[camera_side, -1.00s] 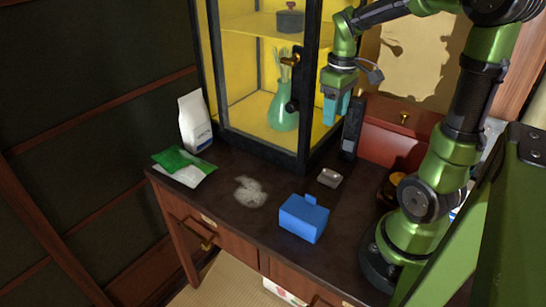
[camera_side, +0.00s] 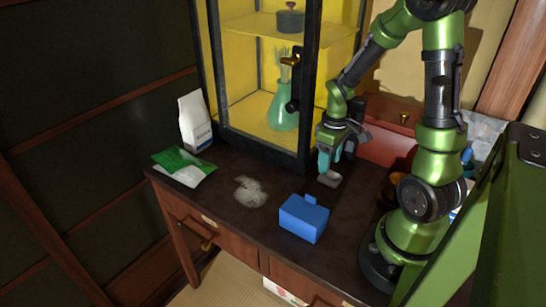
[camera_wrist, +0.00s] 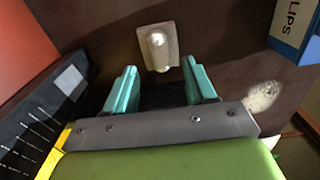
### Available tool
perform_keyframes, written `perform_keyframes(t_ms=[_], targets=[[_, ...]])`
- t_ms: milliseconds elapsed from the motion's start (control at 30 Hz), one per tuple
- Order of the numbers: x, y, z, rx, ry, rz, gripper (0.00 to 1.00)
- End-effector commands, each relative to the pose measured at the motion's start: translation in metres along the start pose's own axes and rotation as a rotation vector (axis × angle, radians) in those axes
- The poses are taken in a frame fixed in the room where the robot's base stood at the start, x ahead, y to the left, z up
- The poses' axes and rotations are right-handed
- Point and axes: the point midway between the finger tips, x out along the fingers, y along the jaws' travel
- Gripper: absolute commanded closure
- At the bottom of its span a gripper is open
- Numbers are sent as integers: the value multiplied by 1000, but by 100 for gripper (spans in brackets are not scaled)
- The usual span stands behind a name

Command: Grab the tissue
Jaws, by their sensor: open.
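No thing in view is plainly a tissue. A small pale grey block-like thing (camera_side: 330,179) lies on the dark tabletop. In the wrist view (camera_wrist: 172,62) it is squarish, with a shiny whitish bulge on top. A pale, irregular whitish patch (camera_side: 250,192) lies flat on the table to its left; I cannot tell its material. A blue box (camera_side: 304,218) with a raised tab stands nearer the front edge. My gripper (camera_side: 325,168) points down, right beside or above the grey thing. In the wrist view my gripper (camera_wrist: 160,68) has its teal fingers apart, with nothing between them.
A glass cabinet (camera_side: 307,90) with a green vase (camera_side: 285,112) stands behind. A red drawer chest (camera_side: 390,135) and a dark upright device (camera_wrist: 45,120) stand close to my gripper. The table's front centre-left is clear.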

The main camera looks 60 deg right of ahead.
Motion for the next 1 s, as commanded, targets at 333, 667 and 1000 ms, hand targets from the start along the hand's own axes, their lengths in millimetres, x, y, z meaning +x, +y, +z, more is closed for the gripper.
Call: perform_keyframes(t_ms=[333, 667, 1000], targets=[[28, -1, 1, 0, 1, 0, 45], [27, -1, 1, 0, 0, 0, 77], [27, -1, 1, 0, 0, 0, 100]])
